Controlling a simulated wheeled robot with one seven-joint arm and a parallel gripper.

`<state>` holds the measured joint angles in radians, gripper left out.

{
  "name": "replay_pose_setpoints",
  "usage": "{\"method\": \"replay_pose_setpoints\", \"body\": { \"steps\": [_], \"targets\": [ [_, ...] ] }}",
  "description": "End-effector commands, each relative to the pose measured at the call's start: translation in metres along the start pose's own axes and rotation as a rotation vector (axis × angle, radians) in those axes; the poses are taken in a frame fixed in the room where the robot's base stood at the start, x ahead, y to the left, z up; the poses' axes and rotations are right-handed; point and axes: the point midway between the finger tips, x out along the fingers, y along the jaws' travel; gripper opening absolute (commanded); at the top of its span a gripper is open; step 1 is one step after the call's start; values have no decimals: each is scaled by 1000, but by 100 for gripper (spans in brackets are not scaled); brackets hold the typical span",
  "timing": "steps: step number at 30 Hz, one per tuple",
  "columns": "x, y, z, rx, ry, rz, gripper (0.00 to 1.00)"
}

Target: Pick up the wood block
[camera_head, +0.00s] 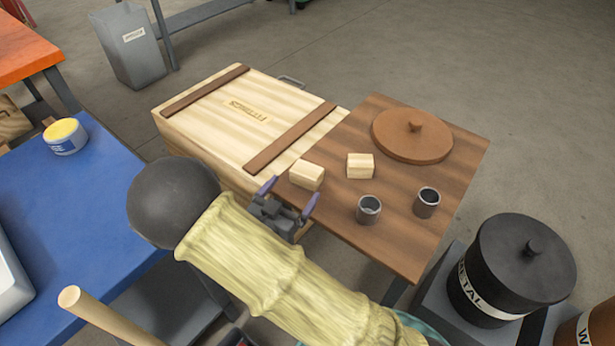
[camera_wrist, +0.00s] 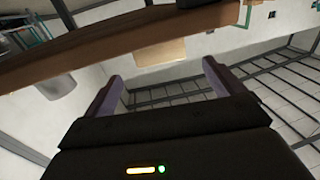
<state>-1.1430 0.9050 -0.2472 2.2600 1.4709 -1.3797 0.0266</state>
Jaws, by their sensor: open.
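Two pale wood blocks sit on the brown table. The nearer wood block (camera_head: 307,175) is at the table's left edge, beside the crate. The other wood block (camera_head: 360,166) is a little to its right. My gripper (camera_head: 290,195) is open and empty, just short of the nearer block, its purple fingers pointing toward it. In the wrist view my gripper (camera_wrist: 163,74) has its fingers spread, with a tan, flat-sided shape ahead between them; I cannot tell for sure that it is the nearer block.
The brown table (camera_head: 385,235) also holds two grey metal cups (camera_head: 369,209) (camera_head: 427,202) and a round brown lid (camera_head: 412,135). A large wooden crate (camera_head: 215,125) stands against its left side. A black lidded bin (camera_head: 512,270) is at lower right, a blue table (camera_head: 80,230) at left.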

Motion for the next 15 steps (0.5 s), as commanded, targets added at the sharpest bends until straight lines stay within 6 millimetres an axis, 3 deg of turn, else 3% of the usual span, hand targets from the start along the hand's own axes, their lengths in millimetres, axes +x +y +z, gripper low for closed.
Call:
{"method": "replay_pose_setpoints", "body": {
  "steps": [6,15],
  "targets": [
    [34,1,2,2,-1,4,94],
    [41,2,0,1,-1,7,94]
  ]
}}
